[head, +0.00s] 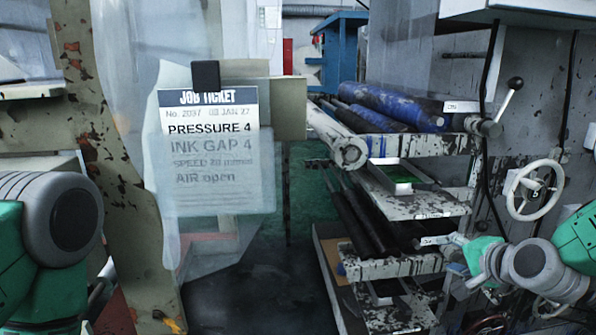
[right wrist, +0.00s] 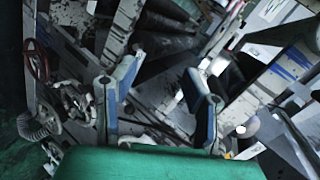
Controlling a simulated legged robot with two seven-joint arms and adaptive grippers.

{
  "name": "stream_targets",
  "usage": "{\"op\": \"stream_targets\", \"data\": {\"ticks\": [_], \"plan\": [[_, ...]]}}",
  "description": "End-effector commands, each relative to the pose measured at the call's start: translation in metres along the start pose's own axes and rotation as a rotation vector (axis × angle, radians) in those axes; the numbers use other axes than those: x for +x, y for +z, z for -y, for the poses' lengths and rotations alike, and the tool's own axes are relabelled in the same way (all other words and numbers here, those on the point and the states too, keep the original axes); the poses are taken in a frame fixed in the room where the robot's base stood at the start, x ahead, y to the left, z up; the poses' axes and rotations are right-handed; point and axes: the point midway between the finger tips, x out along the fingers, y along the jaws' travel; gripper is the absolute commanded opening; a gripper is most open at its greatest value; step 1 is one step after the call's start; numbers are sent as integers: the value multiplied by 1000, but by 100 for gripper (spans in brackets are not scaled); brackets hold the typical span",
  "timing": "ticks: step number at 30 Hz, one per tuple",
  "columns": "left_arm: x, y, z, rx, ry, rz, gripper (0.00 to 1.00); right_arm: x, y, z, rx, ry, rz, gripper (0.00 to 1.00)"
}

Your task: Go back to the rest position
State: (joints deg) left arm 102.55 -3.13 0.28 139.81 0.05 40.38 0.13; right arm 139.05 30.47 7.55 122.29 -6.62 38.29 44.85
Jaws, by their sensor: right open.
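My right arm comes in from the right in the head view. Its gripper (head: 458,252) is at the lower right, in front of the lower rack shelves and below the white handwheel. In the right wrist view the two blue-and-grey fingers of the right gripper (right wrist: 160,92) stand apart with nothing held between them. My left arm shows at the left edge of the head view as a grey joint and green links. The left gripper's fingers do not show.
A rack (head: 415,207) with dark and blue rollers (head: 395,106) stands right of centre. A white handwheel (head: 535,190) and a lever (head: 513,88) are on the grey machine wall. A job ticket (head: 212,140) hangs at centre left. The floor (head: 260,290) in the middle looks clear.

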Motion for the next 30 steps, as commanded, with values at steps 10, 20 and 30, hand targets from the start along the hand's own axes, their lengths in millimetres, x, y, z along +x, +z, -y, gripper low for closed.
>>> {"op": "stream_targets", "data": {"ticks": [10,20,30], "plan": [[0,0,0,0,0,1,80,-46,140,-233,-623,455,349,40],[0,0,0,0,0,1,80,-154,202,-366,-1061,672,740,40],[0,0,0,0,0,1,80,-172,208,-380,-1121,691,804,40]]}}
